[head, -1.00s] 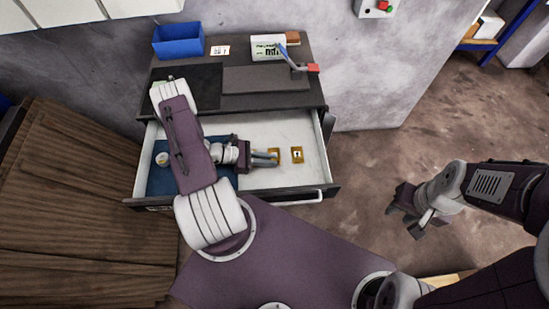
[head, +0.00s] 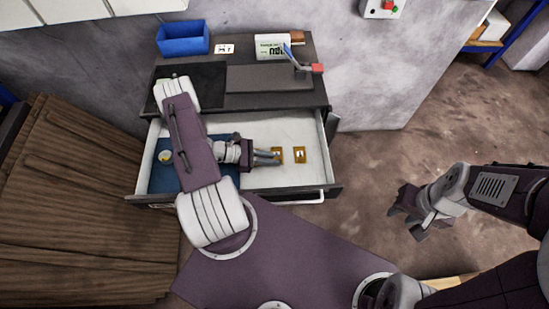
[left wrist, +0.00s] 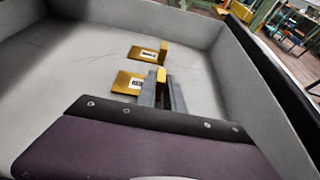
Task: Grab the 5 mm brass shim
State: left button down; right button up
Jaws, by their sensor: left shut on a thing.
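Two flat brass shims with small printed labels lie in the open drawer (head: 303,128). The nearer shim (left wrist: 128,82) is at my left gripper's fingertips (left wrist: 162,90); it also shows in the head view (head: 279,151). My left gripper (head: 277,157) is low in the drawer and shut on an upright brass part of this shim. The fingers hide some of it. The other shim (left wrist: 146,54) lies just beyond, untouched; in the head view it is to the right (head: 299,155). I cannot read the labels. My right gripper (head: 406,218) is open and empty, away from the drawer.
Drawer walls (left wrist: 262,85) surround the left gripper. A blue mat (head: 163,182) and a small round whitish thing (head: 165,157) are at the drawer's left. A blue bin (head: 183,38) and a white labelled box (head: 270,46) stand on the cabinet top.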

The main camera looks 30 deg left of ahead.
pick_arm(q)
notch_tip(320, 180, up, 10)
dwell(0.3)
